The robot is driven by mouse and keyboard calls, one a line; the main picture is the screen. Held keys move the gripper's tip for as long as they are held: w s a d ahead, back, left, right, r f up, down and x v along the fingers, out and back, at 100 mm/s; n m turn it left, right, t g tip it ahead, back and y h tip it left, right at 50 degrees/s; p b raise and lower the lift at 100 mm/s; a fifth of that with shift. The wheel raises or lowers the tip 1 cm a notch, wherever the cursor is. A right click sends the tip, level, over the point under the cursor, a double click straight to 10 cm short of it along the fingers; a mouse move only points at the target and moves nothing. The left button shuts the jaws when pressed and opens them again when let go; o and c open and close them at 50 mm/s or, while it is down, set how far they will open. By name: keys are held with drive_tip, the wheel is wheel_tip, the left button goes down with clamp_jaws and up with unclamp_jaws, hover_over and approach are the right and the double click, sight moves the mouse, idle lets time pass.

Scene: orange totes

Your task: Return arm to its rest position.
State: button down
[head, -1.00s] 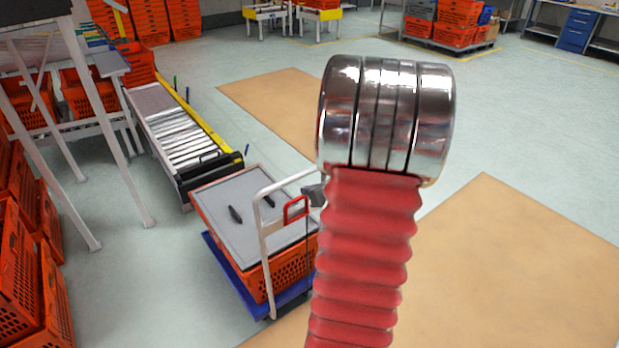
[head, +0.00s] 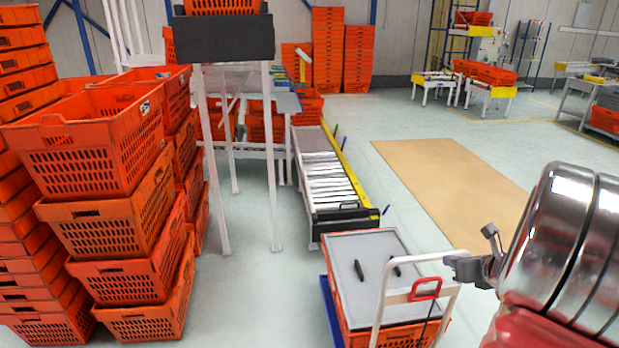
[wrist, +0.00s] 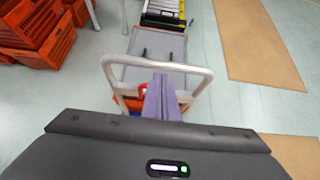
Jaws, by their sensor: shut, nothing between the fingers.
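My gripper shows in the wrist view (wrist: 161,80) as two purple-grey fingers pressed together with nothing between them. In that view they overlap the white trolley handle; I cannot tell how far apart they are. In the head view a small grey part of my gripper (head: 462,268) sticks out left of my chrome arm joint, in front of the trolley handle. My red-sleeved arm fills the lower right corner and hides part of the floor.
A trolley carries an orange tote with a grey lid (head: 375,268) and two dark items on it. Behind it is a roller conveyor (head: 335,180). Stacked orange totes (head: 100,150) stand at left. Open floor and a tan mat (head: 455,185) lie at right.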

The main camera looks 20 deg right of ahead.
drive_tip(key=s+a+n+g+y, duration=0.2)
drive_tip(key=a+n, duration=0.9)
drive_tip(key=s+a+n+g+y, duration=0.2)
drive_tip(key=a+n+g+y, duration=0.1)
drive_tip(key=a+n, duration=0.75)
drive_tip(key=s+a+r+n, duration=0.1)
drive_tip(key=a+r+n, duration=0.2)
drive_tip(key=a+n, duration=0.3)
drive_tip(key=s+a+r+n+h, duration=0.1)
drive_tip(key=s+a+r+n, duration=0.1)
drive_tip(key=a+n, duration=0.3)
drive_tip(key=s+a+r+n+h, duration=0.1)
drive_tip(key=a+r+n, duration=0.3)
drive_tip(key=a, duration=0.7)
drive_tip(key=n, duration=0.2)
drive_tip(key=shift+s+r+n, duration=0.3)
drive_tip(key=shift+s+n, duration=0.05)
drive_tip(key=shift+s, duration=0.05)
